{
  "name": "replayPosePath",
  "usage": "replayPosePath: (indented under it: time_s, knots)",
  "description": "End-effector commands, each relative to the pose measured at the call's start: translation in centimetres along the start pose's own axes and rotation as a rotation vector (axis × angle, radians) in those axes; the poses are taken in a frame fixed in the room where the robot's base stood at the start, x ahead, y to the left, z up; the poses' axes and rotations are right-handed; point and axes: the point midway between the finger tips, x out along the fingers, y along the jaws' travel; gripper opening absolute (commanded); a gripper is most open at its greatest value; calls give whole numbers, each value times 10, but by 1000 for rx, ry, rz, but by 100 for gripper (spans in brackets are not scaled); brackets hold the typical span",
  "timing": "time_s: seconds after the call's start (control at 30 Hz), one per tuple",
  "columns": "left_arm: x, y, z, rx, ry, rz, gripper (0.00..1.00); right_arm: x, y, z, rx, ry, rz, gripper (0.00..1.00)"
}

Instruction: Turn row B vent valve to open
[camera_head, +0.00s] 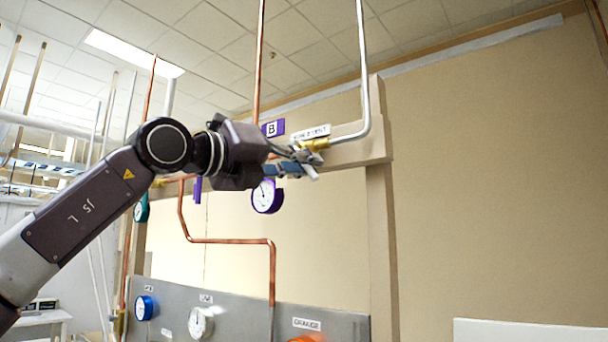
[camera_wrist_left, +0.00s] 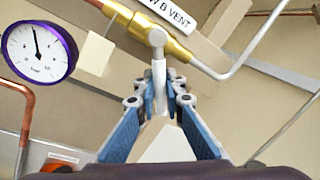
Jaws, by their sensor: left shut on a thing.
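The row B vent valve has a brass body (camera_wrist_left: 150,32) on the pipe, under a white label reading "W B VENT" (camera_wrist_left: 172,12). Its pale grey lever (camera_wrist_left: 159,78) sticks out crosswise to the pipe, toward my wrist camera. My left gripper (camera_wrist_left: 160,100) is shut on this lever, with blue-padded fingers on both sides of it. In the head view the brass valve body (camera_head: 315,144) is at the right end of my left gripper (camera_head: 298,162), which hides much of the lever. My right gripper is not in view.
A purple-rimmed gauge (camera_head: 267,196) hangs just below the gripper and shows in the left wrist view (camera_wrist_left: 40,52). A purple "B" sign (camera_head: 273,128) is above. A silver pipe (camera_head: 363,80) bends up right of the valve. A grey panel (camera_head: 240,322) stands below. The right wall is bare.

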Motion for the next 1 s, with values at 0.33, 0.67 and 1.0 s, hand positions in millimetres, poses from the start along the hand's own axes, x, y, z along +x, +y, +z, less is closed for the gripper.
replayPosePath:
  time_s: [0.33,0.67,1.0]
  knots:
    - [-1,-2,3,-8,-7,-2,0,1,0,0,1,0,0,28]
    - [0,-1,2,-6,-5,-1,28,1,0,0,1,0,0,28]
    - [-9,0,2,-5,-4,-1,28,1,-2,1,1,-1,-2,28]
